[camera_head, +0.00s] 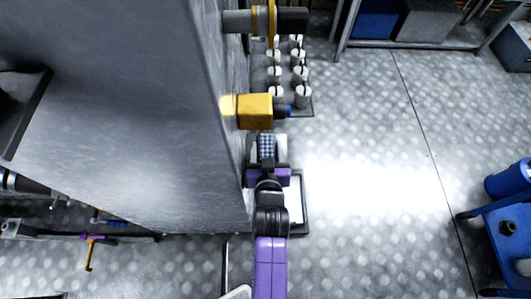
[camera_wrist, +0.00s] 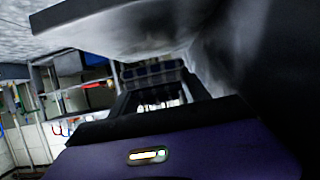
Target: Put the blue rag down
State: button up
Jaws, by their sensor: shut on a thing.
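The blue rag (camera_head: 266,146) is a small blue-and-white checked cloth in the head view, close beside the tall grey metal block. My gripper (camera_head: 267,163) is shut on it, with the rag sticking out beyond the fingers. In the wrist view my gripper (camera_wrist: 156,97) shows past its purple body, with the rag (camera_wrist: 153,72) at the fingertips, dark and poorly lit there. Whether the rag touches anything beneath or behind it cannot be told.
The grey metal block (camera_head: 130,110) fills the left. A yellow fitting (camera_head: 255,110) juts from it just beyond the rag. Several pale cylinders (camera_head: 302,96) stand behind. A dark-rimmed tray (camera_head: 304,205) lies beside my arm. Open floor (camera_head: 380,180) lies right, before a blue cart (camera_head: 500,235).

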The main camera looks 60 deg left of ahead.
aim_at(266, 154)
jog(key=shift+s+a+f, duration=0.1)
jog(key=shift+s+f, duration=0.05)
jog(key=shift+f, duration=1.25)
jog(key=shift+f+b, duration=0.15)
jog(key=shift+b, duration=0.15)
jog(key=o, duration=1.4)
jog(key=shift+c, duration=0.2)
jog(key=shift+r, duration=0.2)
jog(key=p+v, duration=0.1)
jog(key=v, duration=1.1)
jog(key=shift+p, duration=0.4)
